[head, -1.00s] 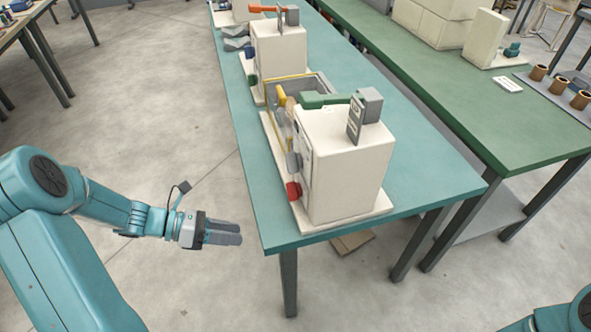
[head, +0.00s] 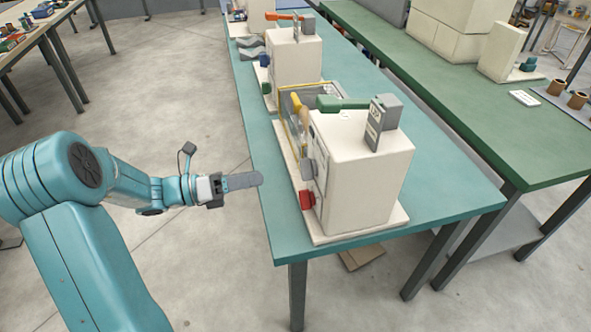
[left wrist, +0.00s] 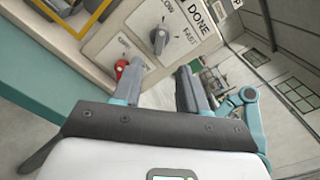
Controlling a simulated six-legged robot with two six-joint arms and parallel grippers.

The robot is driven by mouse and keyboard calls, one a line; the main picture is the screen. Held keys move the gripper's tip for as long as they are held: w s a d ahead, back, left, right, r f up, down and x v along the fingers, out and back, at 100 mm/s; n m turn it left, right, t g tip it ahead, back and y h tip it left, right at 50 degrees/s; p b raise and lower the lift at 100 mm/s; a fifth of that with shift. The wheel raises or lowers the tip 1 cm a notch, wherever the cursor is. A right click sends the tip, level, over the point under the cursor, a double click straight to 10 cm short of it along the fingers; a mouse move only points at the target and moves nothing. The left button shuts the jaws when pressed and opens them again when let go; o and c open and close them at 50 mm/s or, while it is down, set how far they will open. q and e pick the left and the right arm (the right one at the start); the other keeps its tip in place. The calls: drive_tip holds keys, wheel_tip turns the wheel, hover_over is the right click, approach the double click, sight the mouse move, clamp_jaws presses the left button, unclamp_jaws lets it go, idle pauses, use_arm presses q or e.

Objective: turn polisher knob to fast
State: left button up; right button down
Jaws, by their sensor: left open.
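The polisher (head: 360,170) is a cream box on a base plate at the near end of the teal table. Its grey knob (left wrist: 160,38) shows in the left wrist view on the cream panel, between the labels SLOW and FAST; I cannot tell exactly where its pointer stands. In the head view the grey knob (head: 309,168) shows edge-on on the left face. My left gripper (head: 245,181) is open and empty, left of that face and apart from it. Its two fingers (left wrist: 163,88) point toward the panel. My right gripper is out of view.
A red knob (head: 307,200) sits below the grey one; it also shows in the left wrist view (left wrist: 123,68). A yellow-framed bin (head: 293,105) and a similar machine (head: 293,55) stand farther back.

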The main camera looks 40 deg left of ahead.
sight(308, 169)
use_arm(q)
drive_tip(key=x, duration=1)
clamp_jaws()
